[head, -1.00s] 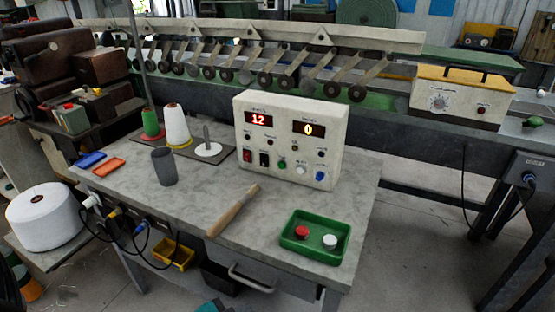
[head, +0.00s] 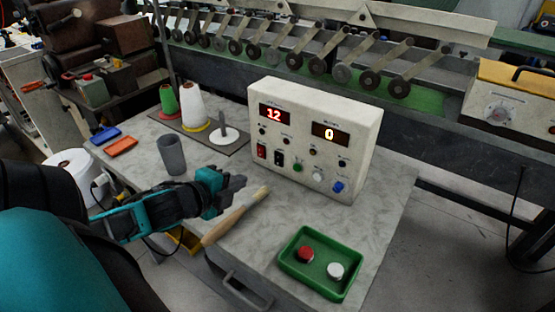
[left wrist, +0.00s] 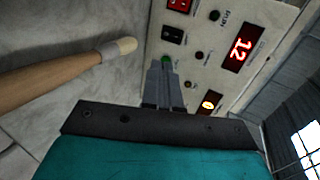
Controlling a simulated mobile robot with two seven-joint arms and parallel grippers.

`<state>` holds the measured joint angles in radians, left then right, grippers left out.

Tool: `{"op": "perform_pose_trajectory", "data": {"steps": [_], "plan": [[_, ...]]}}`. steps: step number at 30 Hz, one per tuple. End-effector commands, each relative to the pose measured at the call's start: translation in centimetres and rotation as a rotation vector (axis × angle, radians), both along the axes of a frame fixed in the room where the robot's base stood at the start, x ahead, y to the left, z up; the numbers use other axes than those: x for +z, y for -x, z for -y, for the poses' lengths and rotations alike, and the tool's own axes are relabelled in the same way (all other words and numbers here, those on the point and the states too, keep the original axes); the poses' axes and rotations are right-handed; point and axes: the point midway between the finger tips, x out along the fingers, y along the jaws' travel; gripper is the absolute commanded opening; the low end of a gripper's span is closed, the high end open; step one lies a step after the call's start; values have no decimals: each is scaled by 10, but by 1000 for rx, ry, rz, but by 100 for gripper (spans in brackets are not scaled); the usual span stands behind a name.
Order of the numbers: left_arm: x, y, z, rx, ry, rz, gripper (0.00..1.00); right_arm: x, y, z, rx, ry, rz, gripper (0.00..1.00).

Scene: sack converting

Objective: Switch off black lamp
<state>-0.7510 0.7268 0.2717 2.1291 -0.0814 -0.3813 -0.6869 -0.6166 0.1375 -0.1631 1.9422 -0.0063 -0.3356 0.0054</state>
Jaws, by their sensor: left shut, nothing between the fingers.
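The white control box (head: 345,122) stands on the grey table with red displays reading 12 and 0. Low on its front are a red rocker switch (head: 261,151), a black rocker switch (head: 279,160) and a green button (head: 298,167). Small dark round lamps or knobs sit above them; I cannot tell which is lit. My left gripper (head: 241,182) is shut and empty, in front of the box. In the left wrist view its fingertips (left wrist: 162,66) point at the panel near the green button, with the black rocker (left wrist: 173,35) beyond; contact is unclear.
A green tray (head: 288,268) with a red and a white button is at the front right. A grey cup (head: 172,156) and thread cones (head: 193,108) stand to the left.

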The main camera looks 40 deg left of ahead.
Motion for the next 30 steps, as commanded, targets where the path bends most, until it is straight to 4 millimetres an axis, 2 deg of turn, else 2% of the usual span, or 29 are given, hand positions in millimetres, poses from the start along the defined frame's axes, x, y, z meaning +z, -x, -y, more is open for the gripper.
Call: {"op": "perform_pose_trajectory", "data": {"steps": [14, 30], "plan": [[-4, -6, -1, 1, 2, 0, 0, -6, 6, 2, 2, 5, -13, 43], [-33, -73, -8, 2, 1, 2, 0, -21, 5, 2, 3, 6, -13, 43]]}}
